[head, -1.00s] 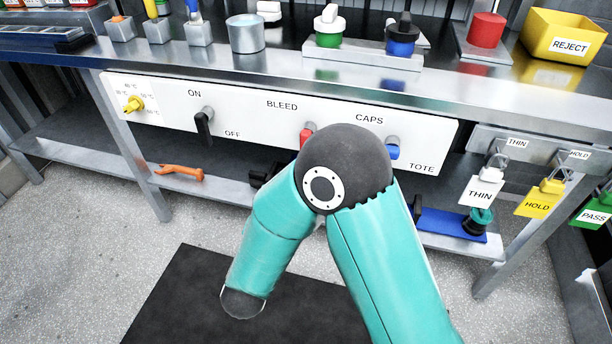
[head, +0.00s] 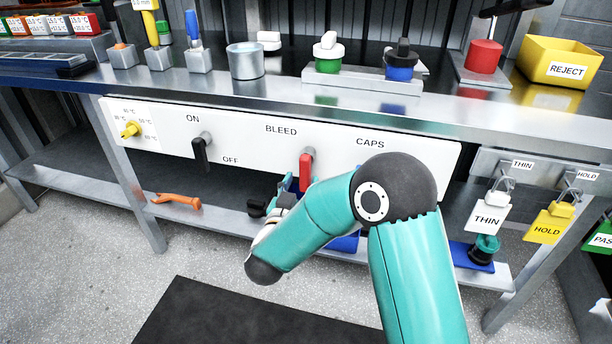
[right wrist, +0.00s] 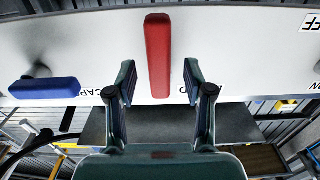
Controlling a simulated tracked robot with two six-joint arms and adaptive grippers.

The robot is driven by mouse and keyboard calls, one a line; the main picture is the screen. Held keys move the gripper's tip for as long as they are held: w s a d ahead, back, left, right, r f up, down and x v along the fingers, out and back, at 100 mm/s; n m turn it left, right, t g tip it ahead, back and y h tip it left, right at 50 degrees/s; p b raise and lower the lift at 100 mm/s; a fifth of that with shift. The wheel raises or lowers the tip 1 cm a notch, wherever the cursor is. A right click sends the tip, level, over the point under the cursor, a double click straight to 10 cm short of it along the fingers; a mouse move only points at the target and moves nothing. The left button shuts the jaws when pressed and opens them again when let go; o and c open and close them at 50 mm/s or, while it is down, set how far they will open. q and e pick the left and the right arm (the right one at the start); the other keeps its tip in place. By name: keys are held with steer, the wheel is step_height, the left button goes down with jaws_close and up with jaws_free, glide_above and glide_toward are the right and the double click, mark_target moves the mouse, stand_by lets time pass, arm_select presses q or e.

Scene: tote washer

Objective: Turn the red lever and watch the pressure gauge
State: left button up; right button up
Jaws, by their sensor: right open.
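The red lever (head: 306,170) hangs down from the white panel (head: 240,150) under the bench, below the BLEED label. In the right wrist view, where the picture is turned over, the red lever (right wrist: 158,45) stands upright. My right gripper (right wrist: 158,78) is open, with one finger on each side of the lever's lower end in that view and visible gaps to both. In the head view my right gripper (head: 291,190) is mostly hidden by my own arm. My left gripper is in neither view. I see no pressure gauge in these frames.
A black lever (head: 200,152) and a yellow knob (head: 130,129) sit left on the panel. A blue lever (right wrist: 45,88) is beside the red one. An orange tool (head: 175,201) lies on the lower shelf (head: 225,218). THIN and HOLD tags hang at right.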

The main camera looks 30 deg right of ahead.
mark_target(304, 178)
steer(key=shift+x, duration=1.85)
jaws_close()
